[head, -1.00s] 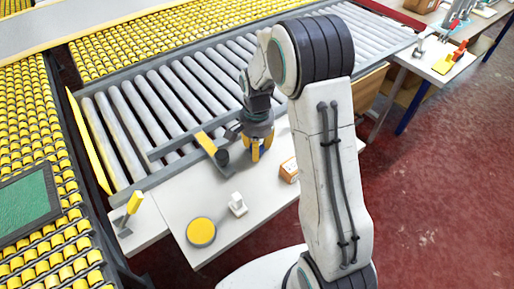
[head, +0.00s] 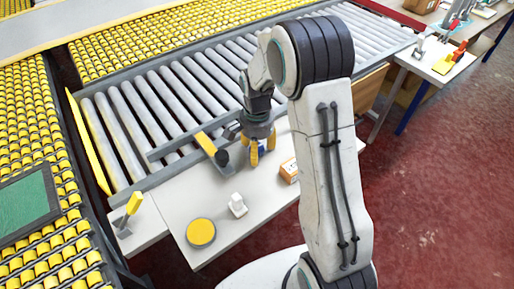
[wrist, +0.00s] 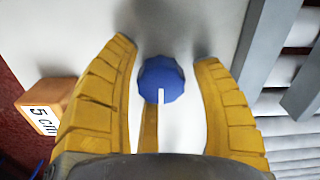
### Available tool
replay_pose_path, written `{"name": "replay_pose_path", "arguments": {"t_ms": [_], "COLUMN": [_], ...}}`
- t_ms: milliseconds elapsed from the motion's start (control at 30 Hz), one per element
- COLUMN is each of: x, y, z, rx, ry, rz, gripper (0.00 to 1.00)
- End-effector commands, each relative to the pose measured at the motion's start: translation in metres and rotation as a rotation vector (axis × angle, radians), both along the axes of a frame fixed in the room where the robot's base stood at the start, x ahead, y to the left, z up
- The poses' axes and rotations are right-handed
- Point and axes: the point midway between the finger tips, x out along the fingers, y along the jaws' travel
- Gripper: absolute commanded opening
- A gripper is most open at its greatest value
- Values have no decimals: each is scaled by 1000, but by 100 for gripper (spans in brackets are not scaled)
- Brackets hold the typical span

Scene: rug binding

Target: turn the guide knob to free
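The guide knob (wrist: 161,80) is blue and faceted, with a white pointer line running from its middle toward the bottom of the wrist view. My gripper (wrist: 167,50) is open, its yellow fingers on the left and right of the knob with gaps on both sides. A narrow yellow piece shows just below the knob; I cannot tell whether it is a third finger. In the head view, my gripper (head: 262,158) points down over the white table beside the rollers, and a bit of blue shows between its fingers. Any position marks around the knob are not readable.
The white table (head: 190,235) also bears a yellow disc (head: 201,232), a small white block (head: 237,205) and a yellow bar (head: 206,143). The roller conveyor (head: 165,105) lies behind.

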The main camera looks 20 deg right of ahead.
Motion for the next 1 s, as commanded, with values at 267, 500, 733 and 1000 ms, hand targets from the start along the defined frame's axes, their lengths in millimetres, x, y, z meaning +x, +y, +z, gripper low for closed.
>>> {"name": "replay_pose_path", "arguments": {"t_ms": [267, 500, 733, 1000], "x": [1, 2, 2, 2], "y": [0, 0, 0, 0], "z": [1, 18, 57, 97], "rx": [0, 0, 0, 0], "ry": [-4, -7, -8, -6], "rz": [1, 1, 1, 1], "gripper": [64, 64, 64, 64]}}
